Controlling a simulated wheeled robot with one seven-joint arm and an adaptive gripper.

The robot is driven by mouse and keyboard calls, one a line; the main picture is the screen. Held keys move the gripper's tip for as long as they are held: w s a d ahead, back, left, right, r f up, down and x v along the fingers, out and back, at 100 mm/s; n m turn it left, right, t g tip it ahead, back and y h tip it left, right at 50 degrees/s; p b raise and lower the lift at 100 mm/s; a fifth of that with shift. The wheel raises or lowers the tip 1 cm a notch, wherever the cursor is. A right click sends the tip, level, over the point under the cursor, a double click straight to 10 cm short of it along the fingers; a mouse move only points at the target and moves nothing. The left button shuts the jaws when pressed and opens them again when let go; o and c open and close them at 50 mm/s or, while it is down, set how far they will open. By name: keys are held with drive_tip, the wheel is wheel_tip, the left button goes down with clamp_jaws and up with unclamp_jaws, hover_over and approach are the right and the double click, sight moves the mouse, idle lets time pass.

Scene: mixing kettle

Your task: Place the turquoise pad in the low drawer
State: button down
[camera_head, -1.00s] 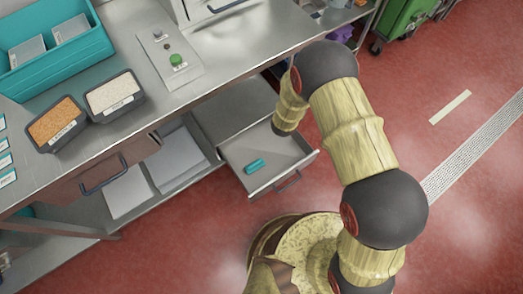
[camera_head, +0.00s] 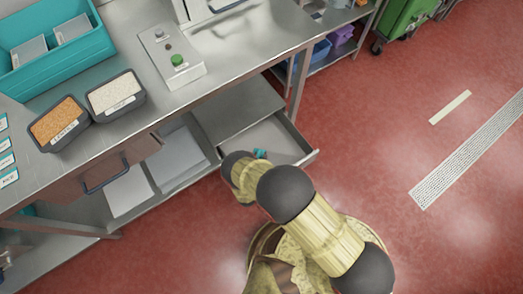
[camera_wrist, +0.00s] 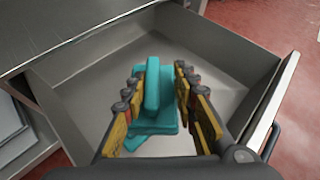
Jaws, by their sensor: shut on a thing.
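The low drawer (camera_wrist: 215,85) is pulled open; it also shows in the head view (camera_head: 285,143), partly behind my arm. In the wrist view my gripper (camera_wrist: 160,70) is over the drawer, its fingers pointing into it. It is shut on a turquoise pad (camera_wrist: 152,86), which stands on edge between the fingers. More turquoise pads (camera_wrist: 158,116) lie flat in a pile just below and behind it. I cannot tell whether the held pad touches them. In the head view a bit of turquoise pad (camera_head: 260,153) shows beside my arm, and the gripper's fingers are hidden.
The steel worktop (camera_head: 225,85) overhangs the drawer's back. It bears a teal bin (camera_head: 50,60), two trays of grains (camera_head: 116,93) and a button panel (camera_head: 172,58). The drawer floor right of the pads is clear.

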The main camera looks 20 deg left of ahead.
drive_tip(key=shift+s+f, duration=0.15)
drive_tip(key=shift+f, duration=0.2)
drive_tip(key=b+x, duration=0.2)
drive_tip(key=x, duration=0.3)
drive_tip(key=d+f+b+x, duration=0.1)
drive_tip(key=b+x, duration=0.1)
drive_tip(key=x, duration=0.3)
drive_tip(key=b+x, duration=0.2)
drive_tip(key=x, duration=0.3)
drive_tip(key=shift+d+f, duration=0.1)
drive_tip(key=shift+f, duration=0.4)
drive_tip(key=shift+f+b, duration=0.25)
drive_tip(key=shift+b, duration=0.15)
drive_tip(key=shift+w+f+b, duration=0.15)
drive_tip(key=shift+f+b, duration=0.2)
drive_tip(key=shift+f, duration=0.45)
drive_tip(key=shift+w+f+b, duration=0.15)
drive_tip(key=shift+f+b, duration=0.2)
drive_tip(key=shift+f, duration=0.4)
drive_tip(key=shift+f, duration=0.1)
drive_tip(key=c, duration=1.4)
unclamp_jaws()
drive_tip(key=shift+f, duration=0.1)
